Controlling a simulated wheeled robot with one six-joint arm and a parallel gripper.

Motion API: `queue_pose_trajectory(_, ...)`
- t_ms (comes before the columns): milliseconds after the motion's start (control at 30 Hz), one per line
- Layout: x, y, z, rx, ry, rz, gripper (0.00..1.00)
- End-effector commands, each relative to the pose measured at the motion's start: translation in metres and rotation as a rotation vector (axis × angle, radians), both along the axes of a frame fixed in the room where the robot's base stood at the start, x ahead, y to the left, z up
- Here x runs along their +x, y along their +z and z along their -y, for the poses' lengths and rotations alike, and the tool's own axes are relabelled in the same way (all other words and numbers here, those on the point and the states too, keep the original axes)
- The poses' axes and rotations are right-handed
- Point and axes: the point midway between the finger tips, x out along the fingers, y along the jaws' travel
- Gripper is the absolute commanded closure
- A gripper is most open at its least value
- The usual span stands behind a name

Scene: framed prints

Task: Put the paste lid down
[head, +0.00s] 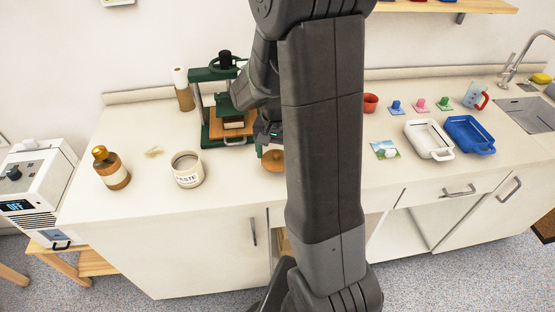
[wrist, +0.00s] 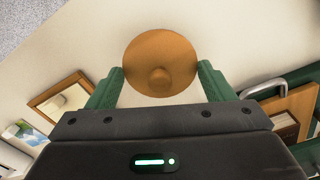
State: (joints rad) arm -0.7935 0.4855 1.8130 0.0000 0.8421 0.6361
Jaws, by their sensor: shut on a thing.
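The paste lid (head: 273,162) is a round brown wooden disc with a knob. It is over the white worktop, just right of the green press, partly hidden by my arm. In the wrist view the lid (wrist: 160,55) sits between the two green fingers of my gripper (wrist: 160,76), which is shut on it with the knob facing the camera. I cannot tell whether the lid touches the worktop. The paste jar (head: 188,173) is cream, labelled PASTE, and stands open at the left of the press.
A green press (head: 213,118) stands close behind on the left. An amber bottle (head: 112,170) is at the far left. A white tray (head: 429,140), a blue tray (head: 470,135) and a small print (head: 385,149) lie right. Worktop between jar and lid is clear.

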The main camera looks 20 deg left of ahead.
Motion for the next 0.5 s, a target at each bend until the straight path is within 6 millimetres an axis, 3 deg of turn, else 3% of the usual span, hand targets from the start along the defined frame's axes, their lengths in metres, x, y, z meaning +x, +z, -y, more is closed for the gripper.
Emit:
queue_pose_trajectory(200,0.0,-0.027,0.0,-0.002,0.0,-0.003,0.47)
queue_pose_trajectory(500,0.0,-0.03,0.0,0.0,-0.001,0.0,0.47)
